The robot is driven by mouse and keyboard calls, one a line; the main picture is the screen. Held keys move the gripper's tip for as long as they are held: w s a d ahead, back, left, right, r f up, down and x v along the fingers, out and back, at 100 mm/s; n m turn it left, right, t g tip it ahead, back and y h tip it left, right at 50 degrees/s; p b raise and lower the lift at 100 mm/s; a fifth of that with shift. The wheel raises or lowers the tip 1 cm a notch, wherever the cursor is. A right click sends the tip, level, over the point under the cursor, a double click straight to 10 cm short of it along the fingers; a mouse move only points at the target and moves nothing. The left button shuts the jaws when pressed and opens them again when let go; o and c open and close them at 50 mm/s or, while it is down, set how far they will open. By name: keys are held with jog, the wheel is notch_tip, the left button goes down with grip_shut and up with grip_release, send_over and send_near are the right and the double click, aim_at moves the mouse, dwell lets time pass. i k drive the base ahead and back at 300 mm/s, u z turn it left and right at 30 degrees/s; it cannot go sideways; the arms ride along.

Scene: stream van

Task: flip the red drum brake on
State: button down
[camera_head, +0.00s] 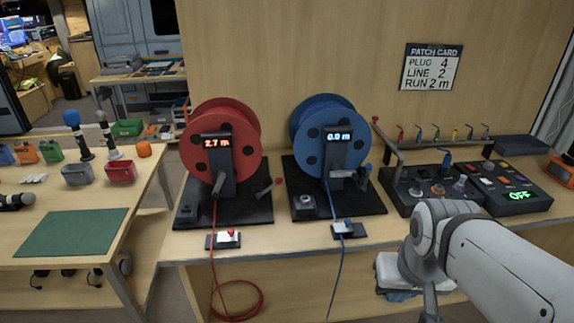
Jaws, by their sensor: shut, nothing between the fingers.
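The red drum (221,139) stands upright on its black base (243,209), with a display reading 2.7 m. In front of it, a white block with a small red lever (230,232) sits on a black plate at the bench's front edge. A crank-like arm with a red knob (279,181) sticks out at the base's right. I cannot tell for sure which part is the brake or its setting. My gripper (430,308) points down at the bottom edge, right of the red drum and well apart from it. It looks shut and empty; its tips are partly cut off.
A blue drum (326,124) reading 0.0 m stands just right, with its own block and lever (345,226). A control panel (495,186) showing OFF is further right. Red cable (236,303) hangs in a loop below the bench front. A side table with a green mat (72,233) is left.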

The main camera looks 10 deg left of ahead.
aim_at(270, 188)
jog(key=z, duration=0.1)
jog(key=i, duration=0.95)
jog(key=u, duration=0.05)
